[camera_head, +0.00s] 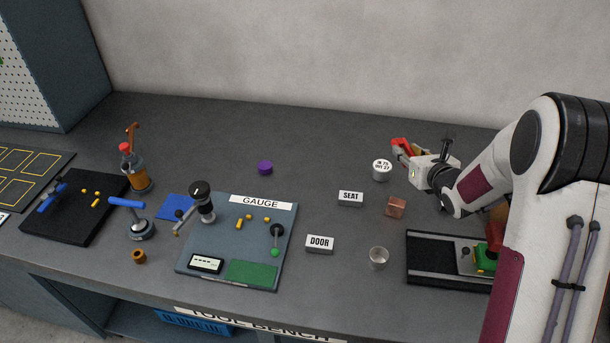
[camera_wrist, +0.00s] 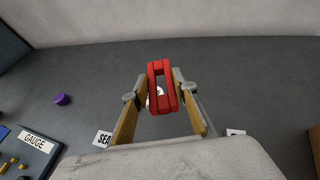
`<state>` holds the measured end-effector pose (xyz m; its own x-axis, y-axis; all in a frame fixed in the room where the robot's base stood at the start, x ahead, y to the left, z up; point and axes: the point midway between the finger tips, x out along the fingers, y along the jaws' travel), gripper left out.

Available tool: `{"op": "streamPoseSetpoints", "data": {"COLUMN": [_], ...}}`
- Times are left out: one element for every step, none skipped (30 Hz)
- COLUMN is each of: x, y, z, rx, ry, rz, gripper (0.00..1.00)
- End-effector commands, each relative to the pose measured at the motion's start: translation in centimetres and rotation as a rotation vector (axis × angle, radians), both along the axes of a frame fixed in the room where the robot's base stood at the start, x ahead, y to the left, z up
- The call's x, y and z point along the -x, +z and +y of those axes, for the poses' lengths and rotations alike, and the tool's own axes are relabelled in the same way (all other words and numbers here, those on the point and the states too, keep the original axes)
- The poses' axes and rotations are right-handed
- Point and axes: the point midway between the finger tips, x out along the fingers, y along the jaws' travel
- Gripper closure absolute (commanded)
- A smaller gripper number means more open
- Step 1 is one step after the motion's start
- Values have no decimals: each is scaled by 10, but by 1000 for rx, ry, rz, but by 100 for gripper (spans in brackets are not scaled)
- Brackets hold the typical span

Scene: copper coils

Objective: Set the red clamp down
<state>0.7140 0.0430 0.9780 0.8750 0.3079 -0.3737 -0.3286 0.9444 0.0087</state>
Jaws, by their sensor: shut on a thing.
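The red clamp (camera_head: 401,146) is at the end of my gripper (camera_head: 405,152), toward the back right of the bench. In the wrist view the red clamp (camera_wrist: 163,86) stands between the two yellow-brown fingers of my gripper (camera_wrist: 160,98), which are shut on it. The clamp looks like a red frame with a slot through its middle. A white round piece shows behind it. I cannot tell whether the clamp touches the bench.
A white labelled cylinder (camera_head: 382,170) stands just left of my gripper. A purple piece (camera_head: 265,167) lies left. Bench around the purple piece is clear.

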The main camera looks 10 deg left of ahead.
Motion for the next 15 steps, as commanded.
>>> {"op": "streamPoseSetpoints", "data": {"x": [-8,-11,-16,-20,-23,-27,-30,-33,-37,-39,-42,-46,-48,-50,-53], "y": [1,1,1,2,2,2,2,3,4,4,4,5,5,5,5], "z": [9,13,20,24,29,36,41,45,52,56,61,67,71,76,82], "rx": [-1,-1,-1,-1,0,-1,-2,-1,-2,-1,-2,-3,-2,-2,-2], "ry": [26,40,61,76,91,112,126,142,161,177,190,210,224,239,260], "rz": [-5,-6,-6,-7,-7,-8,-8,-8,-10,-11,-11,-13,-13,-13,-14], "gripper": [100,100,100,100,100,100,100,100,100,100,100,100,100,100,100]}}
